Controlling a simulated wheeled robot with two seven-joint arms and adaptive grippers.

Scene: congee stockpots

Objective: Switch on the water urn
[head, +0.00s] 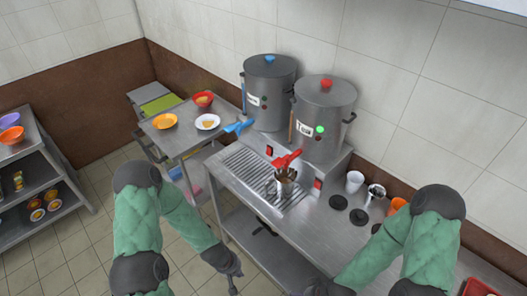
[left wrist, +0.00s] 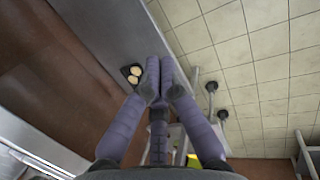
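Two steel urns stand on the counter. The left urn (head: 270,82) has a blue knob, a blue tap (head: 238,127) and a small label too blurred to read; its small lamps look dark. The right urn (head: 325,100) has a red knob and a red tap (head: 286,160), and its green lamp (head: 320,129) is lit. A red switch (head: 269,150) sits below the left urn and another (head: 318,183) below the right. My left gripper (head: 234,278) is low in front of the counter, apart from both urns; its fingers (left wrist: 158,72) meet, empty. My right gripper is cut off at the bottom edge.
A steel cup (head: 285,178) is on the drip grate under the red tap. A white cup (head: 354,181) and dark round discs (head: 338,202) are on the counter at right. A cart (head: 185,138) with plates is at left, and a shelf (head: 30,185) with bowls is further left.

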